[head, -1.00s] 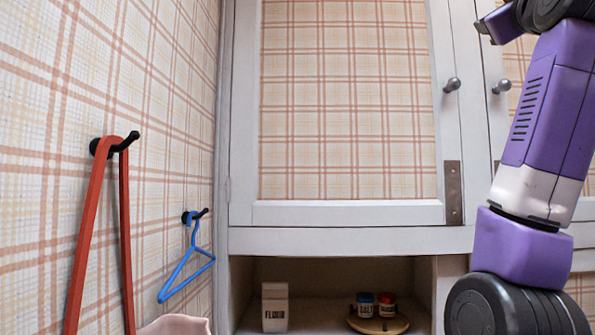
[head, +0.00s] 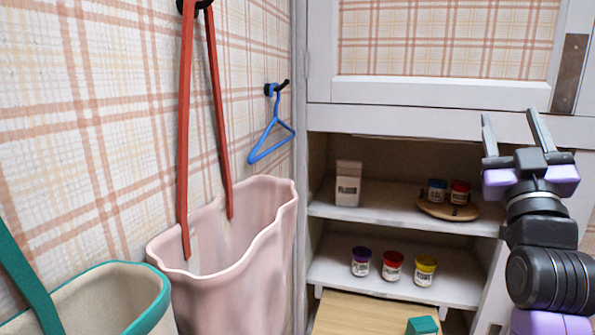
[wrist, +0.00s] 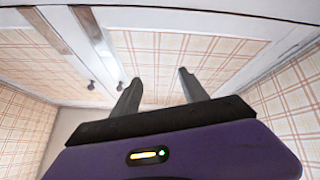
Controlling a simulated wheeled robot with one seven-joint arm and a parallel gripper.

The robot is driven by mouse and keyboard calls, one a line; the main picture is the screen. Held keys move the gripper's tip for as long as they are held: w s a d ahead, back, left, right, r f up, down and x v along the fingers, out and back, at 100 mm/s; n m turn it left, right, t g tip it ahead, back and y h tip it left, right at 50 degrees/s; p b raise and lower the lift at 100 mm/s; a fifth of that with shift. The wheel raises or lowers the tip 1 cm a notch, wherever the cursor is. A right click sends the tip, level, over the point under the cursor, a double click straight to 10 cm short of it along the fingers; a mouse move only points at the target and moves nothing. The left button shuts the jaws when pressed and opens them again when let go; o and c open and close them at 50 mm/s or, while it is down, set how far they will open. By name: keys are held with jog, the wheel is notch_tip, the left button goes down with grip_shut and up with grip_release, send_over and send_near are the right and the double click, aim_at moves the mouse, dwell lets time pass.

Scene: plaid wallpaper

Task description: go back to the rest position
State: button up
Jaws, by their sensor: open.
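My gripper (head: 513,138) is at the right of the head view, pointing up in front of the white cabinet. Its two dark fingers are apart with nothing between them. In the wrist view my gripper (wrist: 158,92) also shows open and empty, with the cabinet doors (wrist: 85,50) and plaid walls beyond the fingers. My gripper touches nothing that I can see.
A pink bag (head: 240,262) hangs by red straps at the left wall, beside a teal-rimmed bag (head: 110,300). A blue hanger (head: 272,135) hangs on a hook. Cabinet shelves hold a flour box (head: 348,184), a round tray (head: 432,208) and several jars (head: 392,266).

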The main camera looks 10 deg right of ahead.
jog(key=s+a+f+n+y, duration=0.1)
jog(key=s+a+f+y, duration=0.35)
jog(key=f, duration=0.85)
jog(key=s+a+f+y, duration=0.2)
jog(key=s+a+f, duration=0.55)
jog(key=f, duration=0.45)
jog(key=s+a+f+g+y, duration=0.1)
jog(key=s+a+f+g, duration=0.1)
jog(key=s+f, duration=0.4)
jog(key=s+a+f+g+y, duration=0.2)
jog(key=s+a+f, duration=0.3)
jog(key=s, duration=0.8)
jog(key=s+a+f+n+g+y, duration=0.1)
jog(key=s+a+f+g, duration=0.2)
jog(key=s+f, duration=0.5)
jog(key=shift+s+a+f+g+y, duration=0.25)
jog(key=shift+s+g+y, duration=0.1)
jog(key=shift+s+g, duration=0.25)
